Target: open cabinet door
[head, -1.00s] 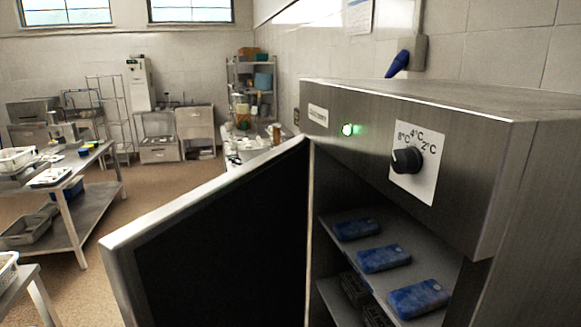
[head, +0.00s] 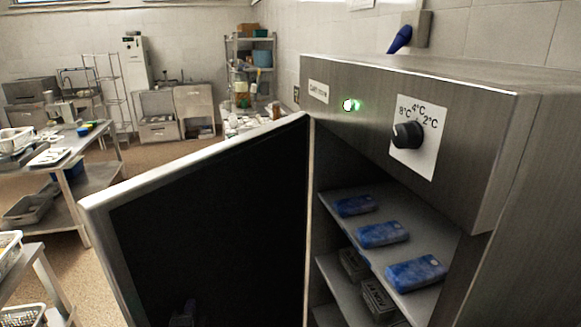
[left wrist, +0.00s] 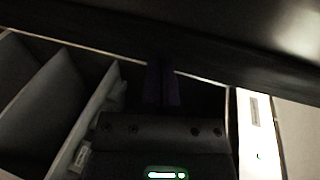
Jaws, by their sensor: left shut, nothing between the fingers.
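The steel cabinet (head: 385,95) fills the right of the head view. Its door (head: 200,164) stands wide open to the left, with its dark inner panel facing me. Inside are shelves with several blue packs (head: 384,234) and dark grey items (head: 378,299) below. In the left wrist view, my left gripper (left wrist: 162,85) has its dark fingers together, with nothing between them. Cabinet shelves (left wrist: 70,92) show left of it and a dark panel above it. A faint shape low against the door in the head view is too dim to make out. My right gripper is not in view.
A temperature dial (head: 407,135) and a green light (head: 349,105) are on the cabinet's front. Steel tables with trays (head: 70,150) stand at the left. A wire rack (head: 250,70) and a sink stand at the back. Floor is clear between tables and door.

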